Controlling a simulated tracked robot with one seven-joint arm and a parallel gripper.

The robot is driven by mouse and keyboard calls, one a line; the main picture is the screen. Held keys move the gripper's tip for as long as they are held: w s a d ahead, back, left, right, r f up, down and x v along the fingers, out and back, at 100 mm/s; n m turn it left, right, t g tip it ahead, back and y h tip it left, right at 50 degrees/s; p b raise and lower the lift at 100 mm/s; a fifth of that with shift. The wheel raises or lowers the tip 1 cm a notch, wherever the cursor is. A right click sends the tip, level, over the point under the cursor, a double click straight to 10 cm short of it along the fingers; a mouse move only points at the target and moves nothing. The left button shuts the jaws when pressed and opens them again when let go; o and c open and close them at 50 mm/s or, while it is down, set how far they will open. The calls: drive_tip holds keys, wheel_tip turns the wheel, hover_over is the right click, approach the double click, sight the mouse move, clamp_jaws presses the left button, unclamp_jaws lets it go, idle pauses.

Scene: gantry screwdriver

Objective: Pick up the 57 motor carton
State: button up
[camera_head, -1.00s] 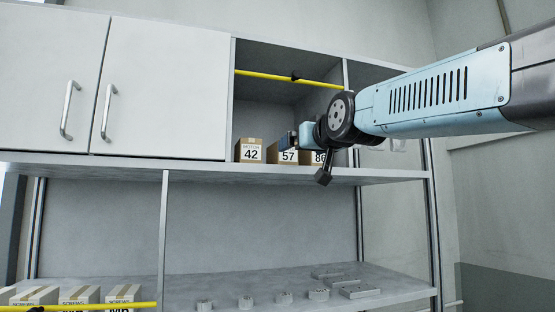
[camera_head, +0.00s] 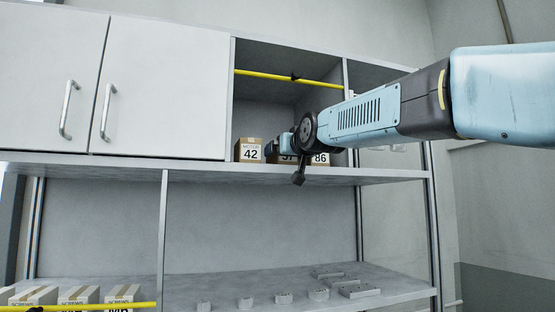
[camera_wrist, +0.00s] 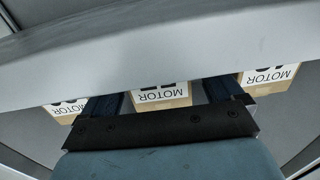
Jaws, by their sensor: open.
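The 57 motor carton (camera_head: 287,158) is a small brown box with a white label, standing on the upper shelf between the 42 carton and the 86 carton. In the head view my gripper (camera_head: 274,148) is in front of it and hides most of it. In the upside-down wrist view, the 57 carton (camera_wrist: 162,97) appears between my two spread fingers. Its number is partly cut off by the shelf edge. My gripper is open and empty; I cannot tell whether the fingers touch the carton or reach along its sides.
The 42 carton (camera_head: 249,151) stands close on the left, the 86 carton (camera_head: 320,159) close on the right. The shelf edge (camera_head: 200,170) runs below them. A yellow bar (camera_head: 285,78) crosses the open compartment above. Closed cabinet doors (camera_head: 165,90) are at left.

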drive_tip(key=shift+x, duration=1.3)
drive_tip(key=shift+r, duration=0.1)
drive_tip(key=c, duration=1.6)
